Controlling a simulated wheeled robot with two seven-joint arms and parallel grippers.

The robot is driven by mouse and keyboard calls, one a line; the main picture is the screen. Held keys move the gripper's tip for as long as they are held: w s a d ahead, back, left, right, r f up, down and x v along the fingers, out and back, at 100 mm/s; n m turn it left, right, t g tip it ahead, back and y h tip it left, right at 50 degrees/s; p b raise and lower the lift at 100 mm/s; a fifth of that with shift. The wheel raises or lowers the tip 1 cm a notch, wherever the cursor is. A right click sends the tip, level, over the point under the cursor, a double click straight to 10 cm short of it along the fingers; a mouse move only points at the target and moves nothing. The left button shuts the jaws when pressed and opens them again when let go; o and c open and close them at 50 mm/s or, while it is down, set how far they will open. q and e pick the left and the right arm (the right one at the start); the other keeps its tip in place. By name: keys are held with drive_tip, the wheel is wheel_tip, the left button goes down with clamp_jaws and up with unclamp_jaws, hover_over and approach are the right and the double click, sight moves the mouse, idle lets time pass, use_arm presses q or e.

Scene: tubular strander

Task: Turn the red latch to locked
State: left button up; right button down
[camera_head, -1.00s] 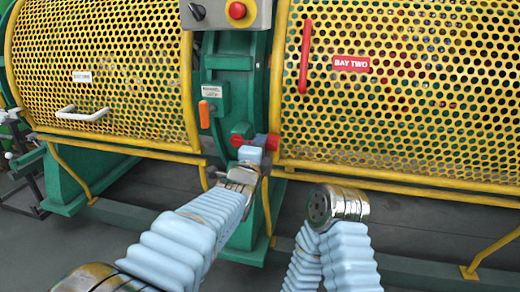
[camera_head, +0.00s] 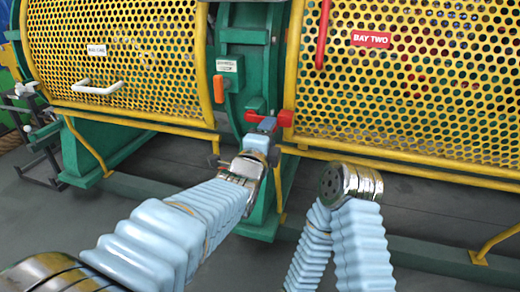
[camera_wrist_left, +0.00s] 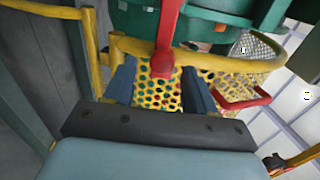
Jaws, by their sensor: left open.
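The red latch (camera_head: 286,118) is at the post between the two yellow mesh guards, partly hidden by my left gripper. My left gripper (camera_head: 267,125) is at the latch in the head view. In the left wrist view, a red bar (camera_wrist_left: 167,38) comes down from the top, with its rounded end between the two dark blue fingers of my open left gripper (camera_wrist_left: 160,82). Gaps show between the bar and both fingers there. Of my right arm only sleeved links and a metal joint show; its gripper is out of view.
A second red piece (camera_head: 252,117) is left of my left gripper. An orange handle (camera_head: 219,89) sits on the green post above. The left guard (camera_head: 130,65) has a white handle (camera_head: 98,88); the right guard has a red upright handle (camera_head: 322,35) and a BAY TWO sign (camera_head: 370,39).

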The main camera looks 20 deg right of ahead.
use_arm(q)
drive_tip(key=v, duration=0.8)
drive_tip(key=shift+p, duration=0.3)
drive_tip(key=w+a+f+n+g+y, duration=0.1)
drive_tip(key=a+f+n+g+y, duration=0.2)
drive_tip(key=a+f, duration=0.6)
drive_tip(key=w+a+f+n+g+y, duration=0.15)
drive_tip(key=a+f+n, duration=0.4)
drive_tip(key=f, duration=0.85)
drive_tip(key=w+a+f+n+g+y, duration=0.1)
drive_tip(key=a+f+n+g+y, duration=0.15)
drive_tip(key=a+f+n, duration=0.6)
drive_tip(key=s+a+f+n+g, duration=0.3)
drive_tip(key=s+f+n, duration=0.2)
drive_tip(key=s+f, duration=0.5)
drive_tip(key=s+a+f+n+g, duration=0.3)
drive_tip(key=s+f+n+g, duration=0.15)
drive_tip(key=s+f, duration=0.45)
wheel_tip(320, 180, up, 14)
drive_tip(key=s+p, duration=0.1)
drive_tip(key=p, duration=1.3)
drive_tip(key=shift+d+n+t+h, duration=0.3)
drive_tip(key=shift+d+n+t, duration=0.05)
drive_tip(key=shift+d, duration=0.1)
